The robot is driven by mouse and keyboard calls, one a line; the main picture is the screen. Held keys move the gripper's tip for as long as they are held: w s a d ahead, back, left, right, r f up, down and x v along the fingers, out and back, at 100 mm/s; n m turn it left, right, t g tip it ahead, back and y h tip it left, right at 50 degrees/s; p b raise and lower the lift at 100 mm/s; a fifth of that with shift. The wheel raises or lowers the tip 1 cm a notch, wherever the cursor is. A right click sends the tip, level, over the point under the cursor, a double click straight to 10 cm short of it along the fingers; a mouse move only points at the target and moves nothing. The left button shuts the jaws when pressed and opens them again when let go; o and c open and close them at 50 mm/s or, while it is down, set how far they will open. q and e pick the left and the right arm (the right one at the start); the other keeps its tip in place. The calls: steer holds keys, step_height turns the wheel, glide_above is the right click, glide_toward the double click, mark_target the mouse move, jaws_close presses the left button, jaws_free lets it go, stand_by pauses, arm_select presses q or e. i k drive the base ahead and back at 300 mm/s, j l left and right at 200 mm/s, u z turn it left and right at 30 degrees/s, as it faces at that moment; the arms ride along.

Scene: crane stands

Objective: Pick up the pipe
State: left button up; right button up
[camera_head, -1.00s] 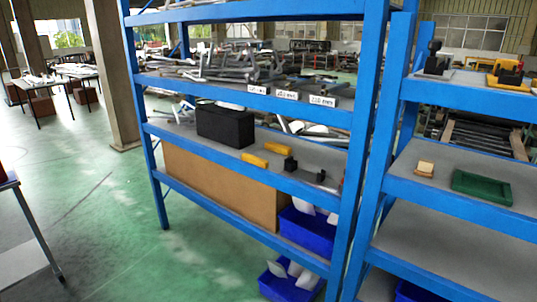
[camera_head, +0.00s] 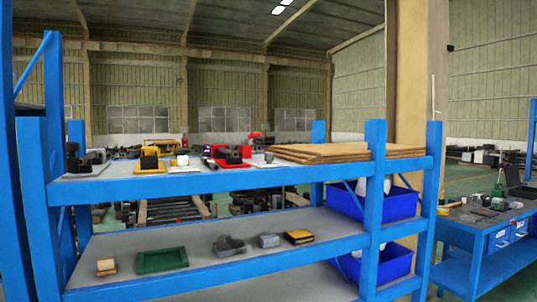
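Neither of my grippers is in view in the head view. I cannot make out a pipe for certain there. The blue shelf rack (camera_head: 230,182) fills the middle of the view. Its middle shelf (camera_head: 200,240) holds a small tan block (camera_head: 106,266), a green tray (camera_head: 162,260), grey metal parts (camera_head: 229,245) and a yellow and black item (camera_head: 298,237). Its top shelf holds yellow, black and red items, with a red tool (camera_head: 232,152) near the middle.
Brown boards (camera_head: 330,152) lie on the top shelf at right. Blue bins (camera_head: 390,200) sit at the rack's right end. A blue workbench (camera_head: 480,235) with small items stands at far right. A tan column (camera_head: 410,90) rises behind the rack.

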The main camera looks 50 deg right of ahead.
mark_target(234, 153)
steer(key=z, duration=1.8)
